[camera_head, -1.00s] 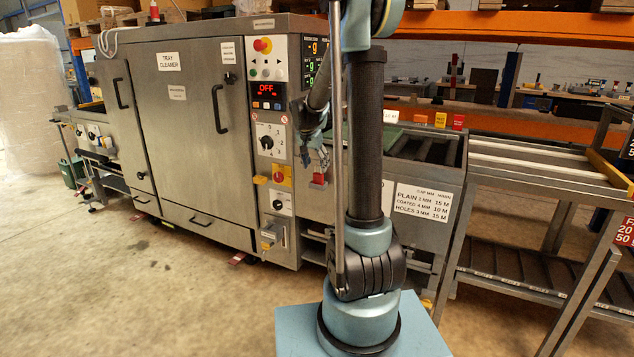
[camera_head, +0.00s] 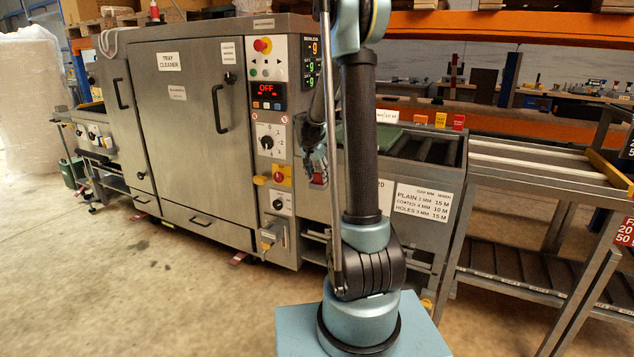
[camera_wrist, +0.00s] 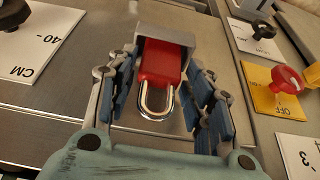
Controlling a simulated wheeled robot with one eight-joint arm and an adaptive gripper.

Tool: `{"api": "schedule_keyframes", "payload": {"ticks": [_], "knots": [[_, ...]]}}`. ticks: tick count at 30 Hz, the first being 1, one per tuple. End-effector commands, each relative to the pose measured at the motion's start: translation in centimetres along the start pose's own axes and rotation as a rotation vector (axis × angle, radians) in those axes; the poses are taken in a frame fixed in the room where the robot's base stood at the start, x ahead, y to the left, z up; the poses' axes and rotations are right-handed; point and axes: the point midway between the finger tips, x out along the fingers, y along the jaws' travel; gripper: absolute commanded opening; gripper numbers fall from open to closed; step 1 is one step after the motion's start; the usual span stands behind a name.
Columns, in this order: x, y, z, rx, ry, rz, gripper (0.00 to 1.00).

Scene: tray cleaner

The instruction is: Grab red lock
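The red lock (camera_wrist: 161,62) with its bright metal shackle is in the upper middle of the wrist view. Its far end sits in a grey metal holder (camera_wrist: 165,38) on the panel. My gripper (camera_wrist: 163,75) has its blue-padded fingers spread on both sides of the lock, with gaps visible beside the shackle. Whether a fingertip touches the lock body is unclear. In the head view, the lock (camera_head: 319,179) is a small red patch just below my gripper (camera_head: 316,160), largely hidden by it.
A red knob (camera_wrist: 287,80) on a yellow plate sits right of the fingers. A dark knob (camera_wrist: 263,29) lies above it, and a white label (camera_wrist: 38,42) is at upper left. The tray cleaner (camera_head: 185,110) has its doors shut. Conveyor rollers (camera_head: 430,145) lie to the right.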

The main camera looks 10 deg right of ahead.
Motion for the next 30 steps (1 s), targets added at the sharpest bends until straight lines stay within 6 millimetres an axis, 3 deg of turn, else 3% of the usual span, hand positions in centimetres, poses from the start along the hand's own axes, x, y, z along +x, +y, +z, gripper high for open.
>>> {"api": "schedule_keyframes", "payload": {"ticks": [1, 3, 4, 16, 30], "knots": [[0.0, 0.0, 0.0, 0.000, 0.000, 0.000, 0.27], [0.0, 0.0, 0.0, 0.000, 0.000, 0.000, 0.12], [0.0, 0.0, 0.0, 0.000, 0.000, 0.000, 0.09], [-0.6, 0.0, -0.2, 0.000, 0.000, 0.000, 0.09], [-7.3, 0.0, -3.0, 0.000, 0.000, 0.000, 0.09]]}}
